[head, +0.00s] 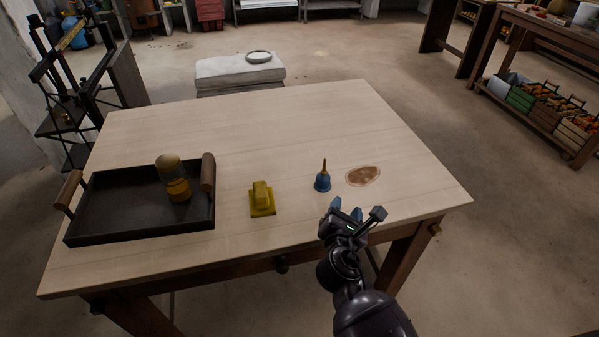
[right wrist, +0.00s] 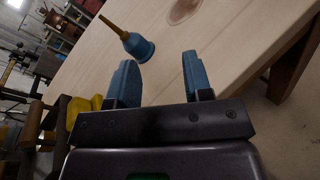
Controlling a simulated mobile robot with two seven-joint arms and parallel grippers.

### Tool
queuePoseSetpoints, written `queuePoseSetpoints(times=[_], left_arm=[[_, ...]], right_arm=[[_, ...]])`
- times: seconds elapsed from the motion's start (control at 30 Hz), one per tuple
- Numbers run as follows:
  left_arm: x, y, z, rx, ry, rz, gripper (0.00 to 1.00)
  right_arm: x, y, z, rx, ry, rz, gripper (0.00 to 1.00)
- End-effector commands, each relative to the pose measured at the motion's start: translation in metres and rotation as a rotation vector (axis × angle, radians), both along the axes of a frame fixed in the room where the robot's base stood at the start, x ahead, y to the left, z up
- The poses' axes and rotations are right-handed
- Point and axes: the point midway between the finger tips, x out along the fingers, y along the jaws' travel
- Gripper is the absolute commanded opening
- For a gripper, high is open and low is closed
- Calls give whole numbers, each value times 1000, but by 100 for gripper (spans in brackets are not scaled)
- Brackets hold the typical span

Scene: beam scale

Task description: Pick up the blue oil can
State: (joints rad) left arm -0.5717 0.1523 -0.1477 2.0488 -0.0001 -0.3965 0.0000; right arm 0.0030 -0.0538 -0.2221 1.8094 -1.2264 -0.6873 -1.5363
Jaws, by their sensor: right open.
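The blue oil can (head: 322,182) stands upright on the light wooden table (head: 250,140), with a thin yellow-brown spout pointing up. It also shows in the right wrist view (right wrist: 138,46), beyond and slightly left of the gap between my fingers. My right gripper (head: 348,212) is open and empty at the table's front edge, just nearer than the can and a little to its right. Its two blue fingers show apart in the right wrist view (right wrist: 158,80). It does not touch the can. My left gripper is not in view.
A yellow block-like object (head: 262,199) stands left of the can. A dark tray (head: 110,207) with wooden handles holds an amber jar-like object (head: 178,188). A brown stain (head: 363,176) lies right of the can. The table's far half is clear.

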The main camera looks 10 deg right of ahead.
Motion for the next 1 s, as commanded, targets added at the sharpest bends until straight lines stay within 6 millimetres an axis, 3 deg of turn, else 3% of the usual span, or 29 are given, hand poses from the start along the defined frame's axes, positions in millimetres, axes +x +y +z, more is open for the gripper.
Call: queuePoseSetpoints(times=[0.1,0.3,0.7,1.0], left_arm=[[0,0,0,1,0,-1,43],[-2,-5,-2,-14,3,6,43],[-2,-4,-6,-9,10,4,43],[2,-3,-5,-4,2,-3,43]], right_arm=[[25,26,14,-256,10,90,46],[44,48,26,-465,14,153,46],[90,34,25,-478,16,157,46],[110,23,24,-477,16,156,46]])
